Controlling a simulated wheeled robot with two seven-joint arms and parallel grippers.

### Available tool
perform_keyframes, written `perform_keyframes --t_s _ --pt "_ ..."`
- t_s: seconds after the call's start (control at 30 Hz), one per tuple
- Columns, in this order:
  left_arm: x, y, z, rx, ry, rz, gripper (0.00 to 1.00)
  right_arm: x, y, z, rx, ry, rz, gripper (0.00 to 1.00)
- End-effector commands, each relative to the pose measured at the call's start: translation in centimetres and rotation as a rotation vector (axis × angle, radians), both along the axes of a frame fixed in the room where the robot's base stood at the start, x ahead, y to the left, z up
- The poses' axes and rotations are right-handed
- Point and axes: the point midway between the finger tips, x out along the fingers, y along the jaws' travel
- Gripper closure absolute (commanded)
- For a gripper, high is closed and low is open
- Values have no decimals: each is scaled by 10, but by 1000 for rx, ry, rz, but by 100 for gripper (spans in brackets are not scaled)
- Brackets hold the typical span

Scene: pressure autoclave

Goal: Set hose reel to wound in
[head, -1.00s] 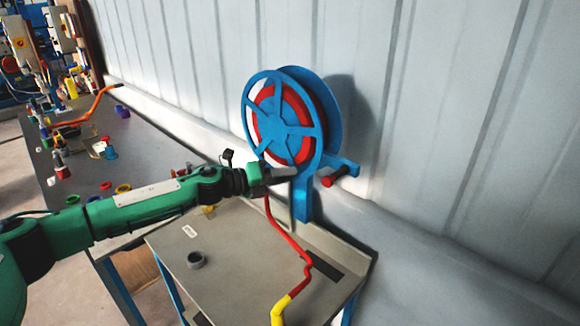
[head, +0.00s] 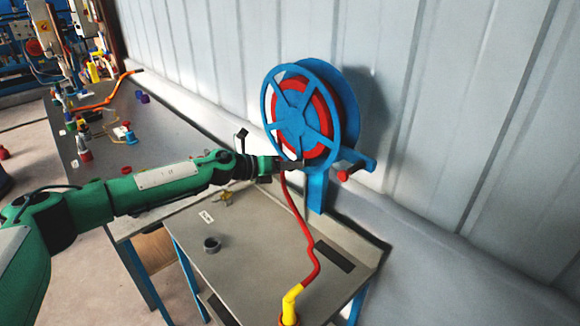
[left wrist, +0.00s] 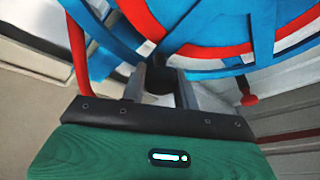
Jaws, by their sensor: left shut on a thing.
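The hose reel (head: 297,108) has a blue spoked wheel with red hose wound inside and stands on a blue post against the wall. Red hose (head: 309,235) runs from under the reel down over the bench to a yellow end piece (head: 292,298). My left gripper (head: 290,164) is at the wheel's lower rim. In the left wrist view its fingers (left wrist: 160,92) are shut on a dark round knob (left wrist: 160,80) in front of the wheel. My right gripper is not in view.
A longer table (head: 165,130) with several small parts stands at the left. The ribbed wall (head: 480,110) is close behind the reel.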

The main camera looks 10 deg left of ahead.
Motion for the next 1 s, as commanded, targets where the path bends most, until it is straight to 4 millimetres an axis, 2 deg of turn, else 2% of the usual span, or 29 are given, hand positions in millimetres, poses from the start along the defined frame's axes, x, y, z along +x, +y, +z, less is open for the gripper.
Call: perform_keyframes --t_s 0.17,0.2,0.3,0.7,0.87,1.0 --pt "0 1 -1 3 -2 2 100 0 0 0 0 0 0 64" --pt "0 1 -1 3 -1 2 68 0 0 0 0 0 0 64" --pt "0 1 -1 2 -1 1 49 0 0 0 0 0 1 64" --pt "-3 5 1 1 -1 1 49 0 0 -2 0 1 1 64" --pt "-13 22 5 2 -2 2 49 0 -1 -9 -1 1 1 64" --pt "-27 44 11 1 -2 2 49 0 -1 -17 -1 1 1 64"
